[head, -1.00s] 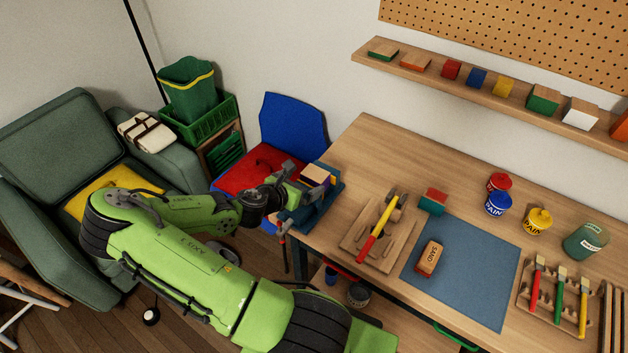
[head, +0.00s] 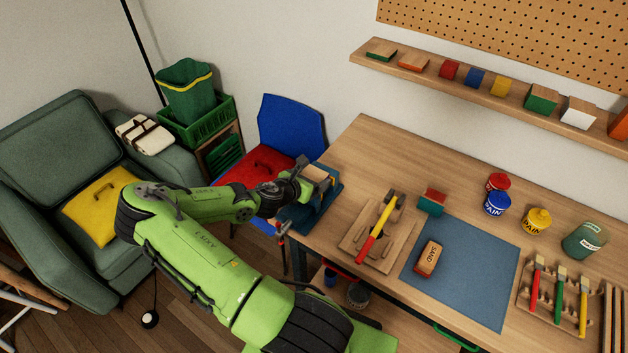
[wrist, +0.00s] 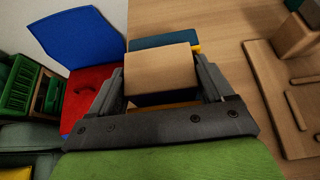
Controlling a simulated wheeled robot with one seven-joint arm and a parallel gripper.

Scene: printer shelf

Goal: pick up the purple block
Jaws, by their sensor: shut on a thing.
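The block (head: 317,174) has a bare wood top and sits at the left end of the workbench, by a blue vise-like fixture (head: 322,213). In the wrist view the block (wrist: 162,70) shows its wood top and a dark near side; its purple colour is hard to see now. My gripper (head: 311,181) is at the block, and in the wrist view its two fingers (wrist: 163,84) lie along the block's left and right sides, shut on it. Whether the block is clear of what lies under it cannot be told.
A wooden tool rack (head: 374,244) with a red-and-yellow handled tool, a red-and-green block (head: 432,202) and a blue mat (head: 478,270) lie to the right on the bench. A blue chair (head: 292,127) with a red seat stands behind my gripper.

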